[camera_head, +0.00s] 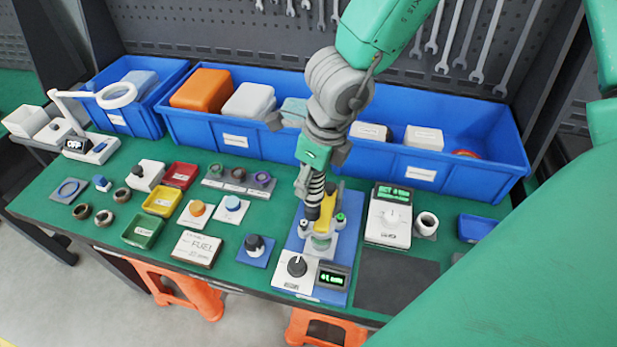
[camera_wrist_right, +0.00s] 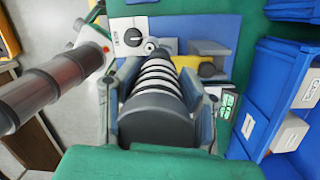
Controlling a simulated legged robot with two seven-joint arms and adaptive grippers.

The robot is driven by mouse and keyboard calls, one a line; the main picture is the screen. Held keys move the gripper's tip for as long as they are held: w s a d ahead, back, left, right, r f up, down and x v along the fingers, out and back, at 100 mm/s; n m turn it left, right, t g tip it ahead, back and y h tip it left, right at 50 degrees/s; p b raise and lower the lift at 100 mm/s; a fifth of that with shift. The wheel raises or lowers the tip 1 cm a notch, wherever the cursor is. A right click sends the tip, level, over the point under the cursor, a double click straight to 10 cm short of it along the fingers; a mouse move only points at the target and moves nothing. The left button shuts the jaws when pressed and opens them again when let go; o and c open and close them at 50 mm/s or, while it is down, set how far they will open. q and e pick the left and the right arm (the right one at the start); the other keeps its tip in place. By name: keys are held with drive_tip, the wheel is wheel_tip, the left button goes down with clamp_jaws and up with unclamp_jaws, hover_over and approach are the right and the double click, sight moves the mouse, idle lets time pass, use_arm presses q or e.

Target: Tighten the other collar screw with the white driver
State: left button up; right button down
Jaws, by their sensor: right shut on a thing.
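My right gripper (camera_head: 309,183) reaches down from the top middle over the test station and is shut on a driver (camera_head: 315,200) with black and white bands. In the right wrist view the banded driver (camera_wrist_right: 158,88) lies between the two fingers, its dark end toward the camera. The driver points down at the yellow collar part (camera_head: 326,208) on the blue station plate (camera_head: 339,290). A small dark-topped post (camera_head: 304,228) stands left of the driver. The tip's contact with a screw is hidden. My left gripper is not seen.
A white dial unit (camera_head: 296,273) and a small green-lit display (camera_head: 333,278) sit in front of the collar. A white meter (camera_head: 389,216) stands to the right. Blue bins (camera_head: 470,178) line the back. A dark mat (camera_head: 398,283) at front right is clear.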

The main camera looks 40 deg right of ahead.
drive_tip(key=shift+a, duration=0.5)
drive_tip(key=shift+a+f+b, duration=0.15)
drive_tip(key=shift+a+b, duration=0.1)
drive_tip(key=shift+b, duration=0.05)
drive_tip(key=shift+d+f, duration=0.3)
drive_tip(key=shift+d, duration=0.3)
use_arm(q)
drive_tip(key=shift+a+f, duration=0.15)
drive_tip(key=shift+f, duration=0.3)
use_arm(e)
drive_tip(key=shift+a, duration=0.2)
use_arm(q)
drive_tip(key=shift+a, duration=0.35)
use_arm(e)
drive_tip(key=shift+a, duration=0.25)
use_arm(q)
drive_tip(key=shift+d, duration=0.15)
use_arm(e)
drive_tip(key=shift+d, duration=0.25)
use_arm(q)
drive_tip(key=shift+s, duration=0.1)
use_arm(e)
drive_tip(key=shift+s+f, duration=0.15)
idle(1.9)
